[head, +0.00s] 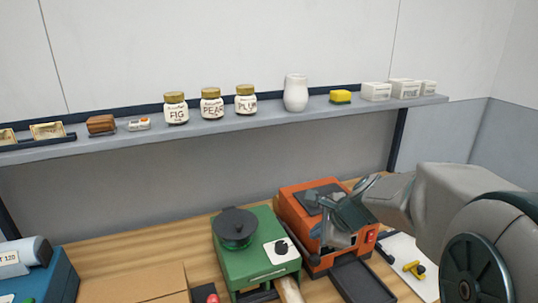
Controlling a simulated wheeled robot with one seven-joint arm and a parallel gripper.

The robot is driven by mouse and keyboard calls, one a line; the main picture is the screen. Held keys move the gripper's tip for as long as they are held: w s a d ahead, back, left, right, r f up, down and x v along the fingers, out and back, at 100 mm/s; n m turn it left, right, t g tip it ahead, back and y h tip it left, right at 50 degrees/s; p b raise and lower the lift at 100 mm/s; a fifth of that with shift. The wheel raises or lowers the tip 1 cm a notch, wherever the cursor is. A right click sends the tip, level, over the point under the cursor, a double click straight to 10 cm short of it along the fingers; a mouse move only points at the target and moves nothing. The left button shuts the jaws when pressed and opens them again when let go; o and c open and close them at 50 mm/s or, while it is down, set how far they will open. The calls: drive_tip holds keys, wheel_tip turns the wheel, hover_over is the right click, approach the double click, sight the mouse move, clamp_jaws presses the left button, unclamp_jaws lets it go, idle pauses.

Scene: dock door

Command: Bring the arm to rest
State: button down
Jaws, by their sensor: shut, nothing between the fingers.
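My gripper (338,236) is at the end of my arm, which reaches in from the right in the head view. It is shut and empty, in front of the orange machine (296,207) and over its lower front part. My wrist covers part of that machine's right side. From this view I cannot tell whether the gripper touches the machine.
A green machine (228,262) stands left of the orange one on the wooden bench (160,240). A dark tray (362,282) lies in front. A shelf (215,131) behind holds jars, a white vase (296,93) and boxes. A cardboard box (135,285) stands front left.

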drive_tip(key=s+n+g+h, duration=0.2)
drive_tip(key=s+n+h, duration=0.2)
drive_tip(key=s+n, duration=1.5)
drive_tip(key=shift+s+n+g, duration=0.15)
drive_tip(key=shift+n+g, duration=0.15)
drive_tip(key=shift+n, duration=0.1)
